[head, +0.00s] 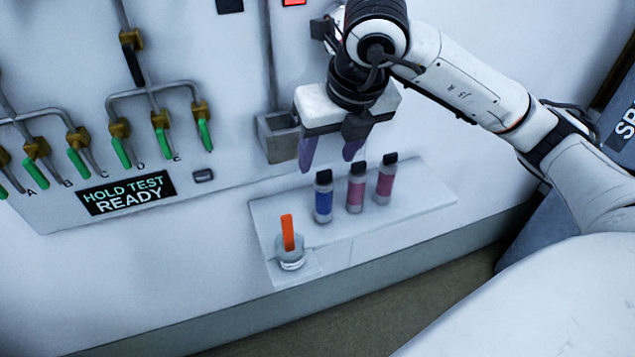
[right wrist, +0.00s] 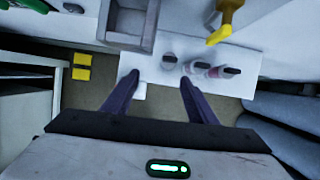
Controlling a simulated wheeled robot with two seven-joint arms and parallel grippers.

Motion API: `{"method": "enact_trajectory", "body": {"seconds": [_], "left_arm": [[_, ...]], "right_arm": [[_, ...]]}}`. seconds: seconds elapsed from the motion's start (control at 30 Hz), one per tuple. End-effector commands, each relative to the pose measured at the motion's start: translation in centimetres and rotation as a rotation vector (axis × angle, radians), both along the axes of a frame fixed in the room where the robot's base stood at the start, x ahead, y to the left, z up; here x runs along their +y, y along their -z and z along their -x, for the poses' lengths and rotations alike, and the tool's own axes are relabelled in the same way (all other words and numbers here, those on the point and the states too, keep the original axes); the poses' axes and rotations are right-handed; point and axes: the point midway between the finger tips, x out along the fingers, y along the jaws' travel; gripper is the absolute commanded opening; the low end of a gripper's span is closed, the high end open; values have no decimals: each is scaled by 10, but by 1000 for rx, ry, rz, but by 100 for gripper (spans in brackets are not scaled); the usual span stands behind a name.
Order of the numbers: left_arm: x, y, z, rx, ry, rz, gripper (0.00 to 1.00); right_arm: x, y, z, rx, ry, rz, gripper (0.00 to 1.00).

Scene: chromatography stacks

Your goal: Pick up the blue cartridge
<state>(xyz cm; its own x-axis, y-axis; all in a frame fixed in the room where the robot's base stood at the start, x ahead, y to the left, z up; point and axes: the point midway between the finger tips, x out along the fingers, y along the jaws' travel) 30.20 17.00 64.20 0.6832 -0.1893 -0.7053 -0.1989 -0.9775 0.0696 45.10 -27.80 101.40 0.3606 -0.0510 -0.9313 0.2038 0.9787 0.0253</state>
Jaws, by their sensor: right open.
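The blue cartridge (head: 324,203) stands upright with a black cap on a white ledge (head: 425,196), leftmost in a row of three. Two pink-magenta cartridges, one in the middle (head: 356,191) and one at the right (head: 385,183), stand beside it. My right gripper (head: 330,158) is open and empty, its purple fingers pointing down above and behind the blue cartridge, apart from it. In the right wrist view the open fingers (right wrist: 159,78) show, with the row of caps beyond them; the leftmost cap (right wrist: 168,58) lies between the finger directions. My left gripper is not seen.
A glass jar with an orange strip (head: 288,235) stands on the ledge's front left corner. A grey open box (head: 278,135) is fixed to the wall behind. Green-handled valves (head: 160,140) and a sign reading "HOLD TEST READY" (head: 126,193) are at the left. The ledge's right end is clear.

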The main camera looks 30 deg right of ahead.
Motion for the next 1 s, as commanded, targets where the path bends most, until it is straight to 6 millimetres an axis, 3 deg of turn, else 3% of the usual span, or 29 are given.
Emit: {"method": "enact_trajectory", "body": {"seconds": [0.13,0.4,1.0], "left_arm": [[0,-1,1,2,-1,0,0],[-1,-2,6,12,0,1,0],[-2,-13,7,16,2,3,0]], "right_arm": [[-13,7,-6,-10,37,35,53],[-17,48,-23,-11,35,31,53],[-28,101,-50,-14,31,29,53]]}}
